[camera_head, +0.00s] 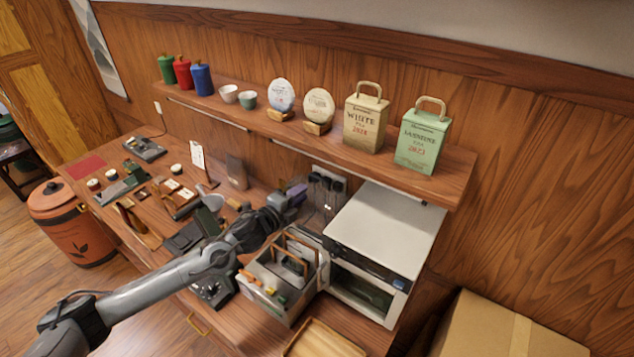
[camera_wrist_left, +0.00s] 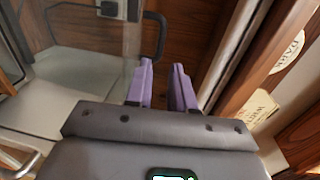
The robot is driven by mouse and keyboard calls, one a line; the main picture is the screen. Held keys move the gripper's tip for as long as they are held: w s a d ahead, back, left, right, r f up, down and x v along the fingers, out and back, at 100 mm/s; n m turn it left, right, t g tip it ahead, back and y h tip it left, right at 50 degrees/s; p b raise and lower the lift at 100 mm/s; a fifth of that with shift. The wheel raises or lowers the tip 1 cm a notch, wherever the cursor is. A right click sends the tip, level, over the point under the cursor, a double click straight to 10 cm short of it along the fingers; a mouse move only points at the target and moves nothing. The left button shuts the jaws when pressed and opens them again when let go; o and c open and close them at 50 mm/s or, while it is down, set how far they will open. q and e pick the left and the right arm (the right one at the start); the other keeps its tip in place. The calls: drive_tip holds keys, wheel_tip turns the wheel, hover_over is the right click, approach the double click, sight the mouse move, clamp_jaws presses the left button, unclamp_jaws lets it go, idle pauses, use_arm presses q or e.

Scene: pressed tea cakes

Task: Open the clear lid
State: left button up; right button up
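A clear see-through panel (camera_wrist_left: 95,45), which looks like the lid, fills the upper left of the left wrist view. A dark curved handle (camera_wrist_left: 161,35) is at its right edge. My left gripper (camera_head: 297,190) has purple fingers and hangs near the wall, behind the grey bin and left of the white machine. In the wrist view its two fingertips (camera_wrist_left: 163,66) are a little apart with nothing seen between them. The handle is just beyond the fingers; I cannot tell whether they touch. The lid is hard to make out in the head view. My right gripper is out of view.
A white machine (camera_head: 385,230) stands right of the gripper. A grey bin (camera_head: 297,310) with wooden pieces is in front. A wall shelf (camera_head: 455,185) above holds tins, cups, tea cakes and bags. Plugs sit in a wall outlet (camera_head: 320,173) close by.

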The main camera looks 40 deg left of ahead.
sight(319, 179)
use_arm(q)
drive_tip(key=w, duration=0.5)
drive_tip(key=w+f+p, duration=0.1)
drive_tip(key=w, duration=0.2)
drive_tip(key=shift+w+a, duration=0.1)
drive_tip(key=shift+a, duration=0.1)
clamp_jaws()
